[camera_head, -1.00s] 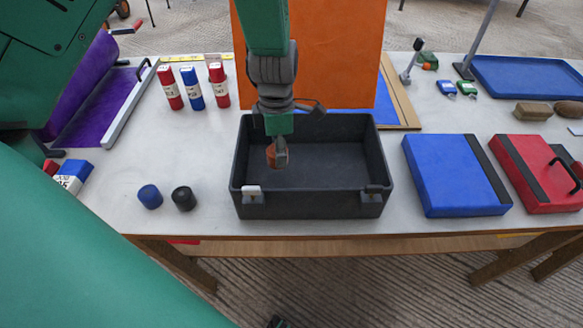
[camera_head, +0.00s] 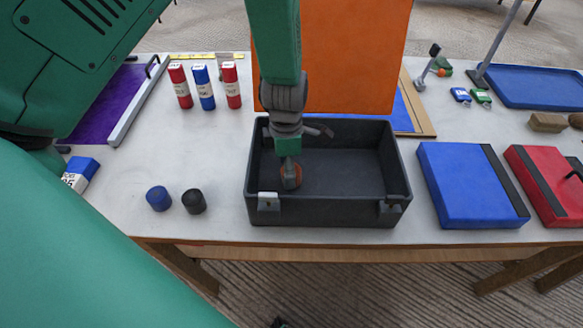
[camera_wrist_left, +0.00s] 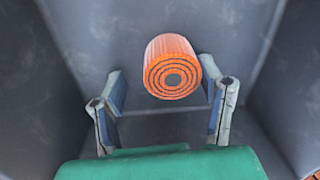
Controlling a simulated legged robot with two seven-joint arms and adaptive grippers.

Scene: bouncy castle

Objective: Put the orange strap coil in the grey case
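The grey case (camera_head: 328,212) stands open on the table, dark grey, with two latches on its front. My left gripper (camera_head: 289,168) points down into the case from above.
An orange panel (camera_head: 335,65) stands behind the case. A blue flat box (camera_head: 470,185) and a red one (camera_head: 550,183) lie to the right. Blue (camera_head: 158,198) and black (camera_head: 194,201) small cylinders stand left. Red and blue tubes (camera_head: 204,88) stand behind them.

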